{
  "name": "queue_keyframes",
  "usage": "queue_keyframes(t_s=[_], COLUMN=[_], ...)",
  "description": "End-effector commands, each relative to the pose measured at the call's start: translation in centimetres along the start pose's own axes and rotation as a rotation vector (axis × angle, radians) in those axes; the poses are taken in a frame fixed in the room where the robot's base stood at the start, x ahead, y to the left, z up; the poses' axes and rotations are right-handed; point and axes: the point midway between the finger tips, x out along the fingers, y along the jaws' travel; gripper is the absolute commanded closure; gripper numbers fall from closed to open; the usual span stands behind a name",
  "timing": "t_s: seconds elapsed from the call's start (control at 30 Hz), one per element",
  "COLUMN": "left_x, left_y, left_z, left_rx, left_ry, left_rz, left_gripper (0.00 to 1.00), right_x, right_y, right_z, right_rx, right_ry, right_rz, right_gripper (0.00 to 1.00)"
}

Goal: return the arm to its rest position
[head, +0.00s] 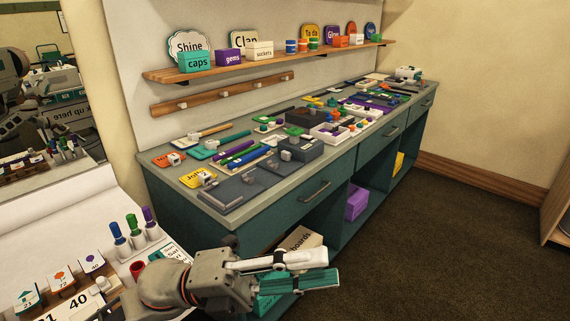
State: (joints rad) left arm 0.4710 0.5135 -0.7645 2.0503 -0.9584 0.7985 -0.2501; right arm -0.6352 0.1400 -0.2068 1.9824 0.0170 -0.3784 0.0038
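My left gripper (328,268) is at the bottom centre, in front of the near end of the teal counter. Its fingers point to the right. A white finger shows above, and a teal ridged part lies along its lower side. I cannot tell whether the teal part is a finger pad or a held thing, or how far apart the fingers are. My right gripper is not in view.
The counter (228,212) holds many small props. A shelf (268,61) above it carries boxes and signs. A white table (60,232) at left holds markers (117,233) and number cards (60,284). A purple bin (356,203) sits under the counter. The floor (430,240) at right is clear.

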Motion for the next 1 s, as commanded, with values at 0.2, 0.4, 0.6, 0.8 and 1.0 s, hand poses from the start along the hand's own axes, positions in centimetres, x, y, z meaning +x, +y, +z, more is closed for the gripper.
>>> queue_keyframes(t_s=[0.2,0.4,0.6,0.8,1.0], left_x=[-5.0,-14.2,-24.0,-31.7,-36.0], left_y=[2.8,10.1,19.2,26.9,31.2], left_z=[6.2,8.6,5.0,-3.0,-10.3], left_rx=[-0.306,-0.614,-0.909,-1.163,-1.330], left_ry=[-0.451,-0.884,-1.274,-1.595,-1.799], left_rz=[-0.175,-0.264,-0.293,-0.283,-0.260], left_gripper=[0.67,0.67,0.67,0.67,0.67], right_x=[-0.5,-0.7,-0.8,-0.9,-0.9], right_y=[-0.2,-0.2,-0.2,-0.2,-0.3], right_z=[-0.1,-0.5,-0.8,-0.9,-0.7], right_rx=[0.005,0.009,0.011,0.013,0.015], right_ry=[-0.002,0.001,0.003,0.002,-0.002], right_rz=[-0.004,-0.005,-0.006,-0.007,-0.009], right_gripper=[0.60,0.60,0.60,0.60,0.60])
